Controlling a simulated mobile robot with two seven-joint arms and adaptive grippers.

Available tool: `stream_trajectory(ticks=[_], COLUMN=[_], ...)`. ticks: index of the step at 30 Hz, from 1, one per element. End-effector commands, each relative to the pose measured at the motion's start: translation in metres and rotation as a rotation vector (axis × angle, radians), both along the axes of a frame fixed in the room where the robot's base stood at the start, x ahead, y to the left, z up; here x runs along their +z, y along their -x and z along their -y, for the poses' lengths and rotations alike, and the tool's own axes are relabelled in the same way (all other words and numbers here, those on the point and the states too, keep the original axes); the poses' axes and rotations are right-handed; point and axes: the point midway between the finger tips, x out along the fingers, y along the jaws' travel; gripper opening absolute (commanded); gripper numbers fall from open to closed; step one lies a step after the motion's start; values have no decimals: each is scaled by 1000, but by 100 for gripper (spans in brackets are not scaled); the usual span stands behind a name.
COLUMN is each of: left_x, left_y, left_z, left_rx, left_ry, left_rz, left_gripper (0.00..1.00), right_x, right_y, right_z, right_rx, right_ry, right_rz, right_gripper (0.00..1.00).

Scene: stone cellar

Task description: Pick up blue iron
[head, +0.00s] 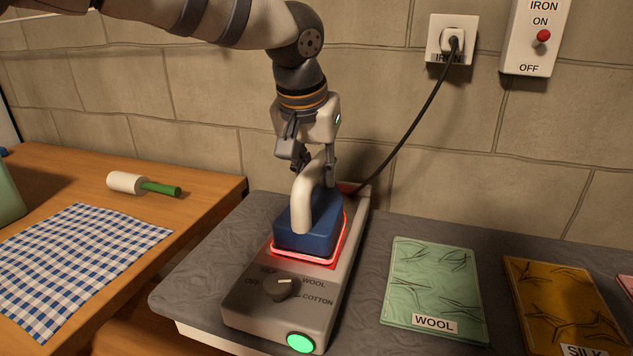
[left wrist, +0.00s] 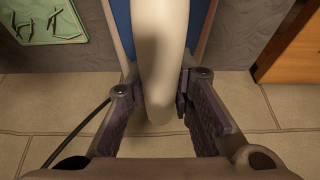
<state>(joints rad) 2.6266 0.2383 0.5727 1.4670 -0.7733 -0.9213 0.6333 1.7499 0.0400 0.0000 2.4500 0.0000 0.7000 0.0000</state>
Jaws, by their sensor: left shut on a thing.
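The blue iron (head: 308,232) has a blue body and a cream arched handle. It sits on or just over the grey iron base (head: 262,308), with a red glow around its lower edge; I cannot tell if there is a gap. My left gripper (head: 314,166) comes down from above and is shut on the rear part of the handle. In the left wrist view, the handle of the blue iron (left wrist: 160,60) lies between the two fingers of my left gripper (left wrist: 158,85). My right gripper is in neither view.
The base has a dial (head: 282,287) and a lit green button (head: 300,342). A black cord runs to a wall socket (head: 452,40); a switch box (head: 536,38) hangs beside it. Green wool cloth (head: 433,285) and brown silk cloth (head: 565,300) lie right. A checked cloth (head: 80,262) and green-handled tool (head: 140,184) lie left.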

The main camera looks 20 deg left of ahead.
Motion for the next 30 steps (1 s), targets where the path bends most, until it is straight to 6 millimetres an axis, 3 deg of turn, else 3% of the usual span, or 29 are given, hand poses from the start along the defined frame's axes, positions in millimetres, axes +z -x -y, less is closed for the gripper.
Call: stream_trajectory(ticks=[7,17,24,30], left_x=[42,104,125,135], left_y=[-1,44,90,108], left_z=[1,33,66,80], left_rx=[1,-2,-4,-2], left_ry=[4,0,6,5], left_rz=[20,24,17,16], left_gripper=[0,0,0,0], right_x=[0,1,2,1], right_y=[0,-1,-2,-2], right_z=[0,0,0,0], right_rx=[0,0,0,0], right_ry=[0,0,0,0], right_rz=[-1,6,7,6], right_gripper=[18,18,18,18])
